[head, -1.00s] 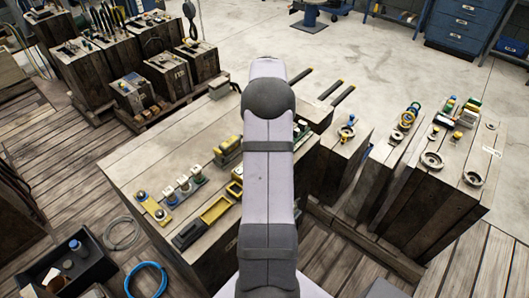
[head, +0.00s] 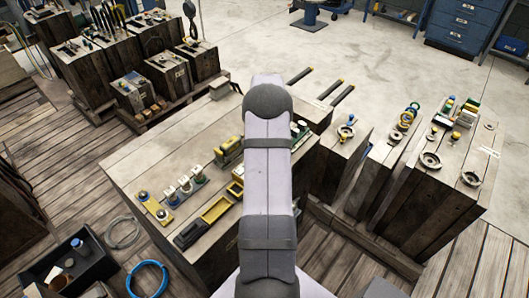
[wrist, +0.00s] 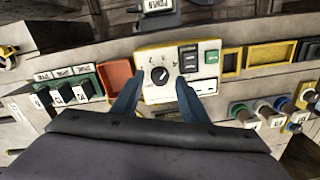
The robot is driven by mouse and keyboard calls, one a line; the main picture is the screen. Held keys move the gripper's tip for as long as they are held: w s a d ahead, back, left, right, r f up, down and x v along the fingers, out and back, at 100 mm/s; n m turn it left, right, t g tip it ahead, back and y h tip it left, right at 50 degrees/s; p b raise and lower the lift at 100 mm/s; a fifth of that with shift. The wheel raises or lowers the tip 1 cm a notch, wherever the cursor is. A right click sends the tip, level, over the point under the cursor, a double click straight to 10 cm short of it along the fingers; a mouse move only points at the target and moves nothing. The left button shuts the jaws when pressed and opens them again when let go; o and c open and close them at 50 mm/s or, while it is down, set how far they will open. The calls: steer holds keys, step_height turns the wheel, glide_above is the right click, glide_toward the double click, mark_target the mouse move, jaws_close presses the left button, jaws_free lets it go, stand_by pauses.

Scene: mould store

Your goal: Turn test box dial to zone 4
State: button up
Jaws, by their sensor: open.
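In the wrist view the test box (wrist: 181,70) is a pale box with a yellow edge. Its round black dial (wrist: 160,76) sits on the left of its face, with small numbers around it. A 2 and a 4 seem readable; the pointer's exact mark is too small to tell. My gripper (wrist: 159,77) is open, its two blue fingers spread left and right of the dial, apart from it in the picture. Whether they touch the box face I cannot tell. In the head view my arm hides the gripper and the dial.
Green switch modules (wrist: 72,92) and an orange-red tray (wrist: 119,76) lie left of the box in the wrist view. Yellow-framed trays (wrist: 266,57) and several coloured knobs (wrist: 262,112) are to the right. The wooden bench (head: 150,165) has bare boards at its far left.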

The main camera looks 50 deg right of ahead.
steer(key=shift+f, duration=0.35)
steer(key=shift+c, duration=0.6)
jaws_close()
steer(key=shift+m, duration=1.6)
steer(key=shift+o, duration=0.6)
jaws_free()
steer(key=shift+r+b, duration=0.9)
steer(key=shift+r, duration=2.85)
